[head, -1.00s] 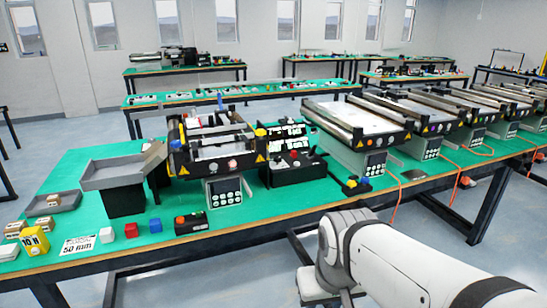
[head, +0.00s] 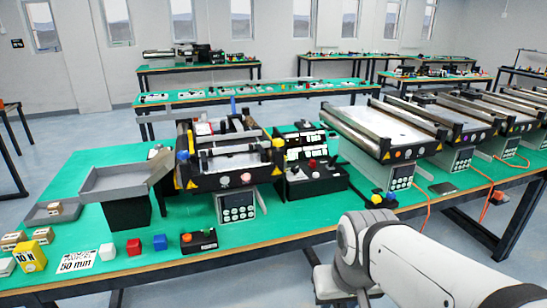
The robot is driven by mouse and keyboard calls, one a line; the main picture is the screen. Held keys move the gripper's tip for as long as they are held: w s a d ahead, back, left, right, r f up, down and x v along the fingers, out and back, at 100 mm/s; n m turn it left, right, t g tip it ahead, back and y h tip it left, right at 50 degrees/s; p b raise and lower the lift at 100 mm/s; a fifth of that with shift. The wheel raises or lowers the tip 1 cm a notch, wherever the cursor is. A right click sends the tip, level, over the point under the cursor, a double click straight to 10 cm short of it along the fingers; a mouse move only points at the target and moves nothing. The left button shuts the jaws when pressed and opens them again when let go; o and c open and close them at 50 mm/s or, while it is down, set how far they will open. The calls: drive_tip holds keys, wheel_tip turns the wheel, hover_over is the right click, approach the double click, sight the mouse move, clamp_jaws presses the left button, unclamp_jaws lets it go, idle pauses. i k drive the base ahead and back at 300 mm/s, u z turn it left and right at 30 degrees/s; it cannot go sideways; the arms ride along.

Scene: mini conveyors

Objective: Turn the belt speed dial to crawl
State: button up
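A mini conveyor (head: 232,160) with black sides and yellow corner pieces stands on the green-topped table. A grey control panel (head: 238,207) with several round dark controls hangs at its front. A black box (head: 316,182) with a red knob or button stands just right of the conveyor. A small black box (head: 198,242) with an orange-red button and another control lies at the table's front. I cannot tell which control is the belt speed dial, nor read any setting. My white arm reaches in at the lower right, apart from these; my gripper is not in view.
A grey chute tray (head: 127,178) stands left of the conveyor. More conveyors (head: 385,130) line the right.

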sight(295, 169)
drive_tip(key=i, duration=0.6)
drive_tip(key=z, duration=0.5)
drive_tip(key=k, duration=0.8)
drive_tip(key=u, duration=0.3)
drive_tip(key=i, duration=1.5)
drive_tip(key=u, duration=0.05)
